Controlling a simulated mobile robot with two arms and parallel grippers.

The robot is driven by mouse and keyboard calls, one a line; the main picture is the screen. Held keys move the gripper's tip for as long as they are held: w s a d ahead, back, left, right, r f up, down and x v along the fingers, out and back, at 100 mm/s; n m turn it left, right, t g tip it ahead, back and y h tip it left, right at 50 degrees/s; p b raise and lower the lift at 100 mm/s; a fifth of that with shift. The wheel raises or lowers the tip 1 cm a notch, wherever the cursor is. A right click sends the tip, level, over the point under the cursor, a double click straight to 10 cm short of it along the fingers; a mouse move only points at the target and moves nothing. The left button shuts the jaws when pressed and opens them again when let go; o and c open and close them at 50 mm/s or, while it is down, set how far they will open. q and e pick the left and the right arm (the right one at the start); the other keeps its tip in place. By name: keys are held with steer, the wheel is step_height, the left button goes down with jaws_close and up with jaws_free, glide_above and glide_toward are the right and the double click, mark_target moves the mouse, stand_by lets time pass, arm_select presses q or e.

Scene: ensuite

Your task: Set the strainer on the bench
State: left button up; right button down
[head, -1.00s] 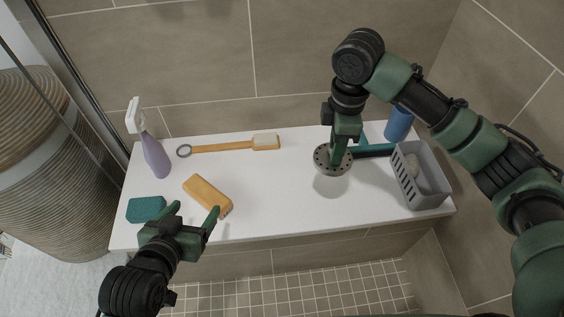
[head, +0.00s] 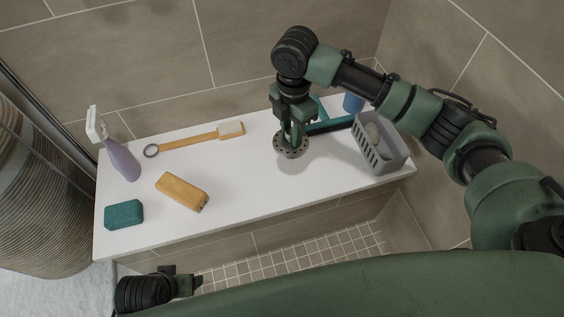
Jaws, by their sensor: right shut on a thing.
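The strainer (head: 291,150) is a round grey disc with holes around its rim. My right gripper (head: 291,136) is shut on it from above and hides its middle. The strainer is over the back middle of the white bench (head: 255,185), with a soft shadow beside it. I cannot tell whether it touches the bench top. My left gripper (head: 192,283) is low in the picture, in front of the bench and clear of its things. Its fingers are seen edge-on, so its opening is unclear.
On the bench are a spray bottle (head: 123,160), green sponge (head: 124,214), orange-tan brush (head: 183,191), long-handled brush (head: 195,141), dark squeegee (head: 330,125), blue bottle (head: 353,102) and grey basket (head: 380,155). The bench's front middle is clear.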

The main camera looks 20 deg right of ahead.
step_height(320, 180, down, 9)
steer(key=shift+f+b, duration=0.15)
steer(key=shift+b, duration=0.9)
steer(key=shift+f, duration=0.5)
step_height(320, 180, down, 4)
steer(key=shift+r+b, duration=0.1)
steer(key=shift+b, duration=0.55)
arm_select(q)
steer(key=v, duration=0.7)
steer(key=shift+r+t, duration=0.25)
steer(key=shift+t, duration=0.05)
arm_select(e)
steer(key=shift+r, duration=0.1)
arm_select(q)
steer(key=shift+w+a, duration=0.1)
steer(key=shift+a, duration=0.05)
arm_select(e)
steer(key=c, duration=1.1)
jaws_free()
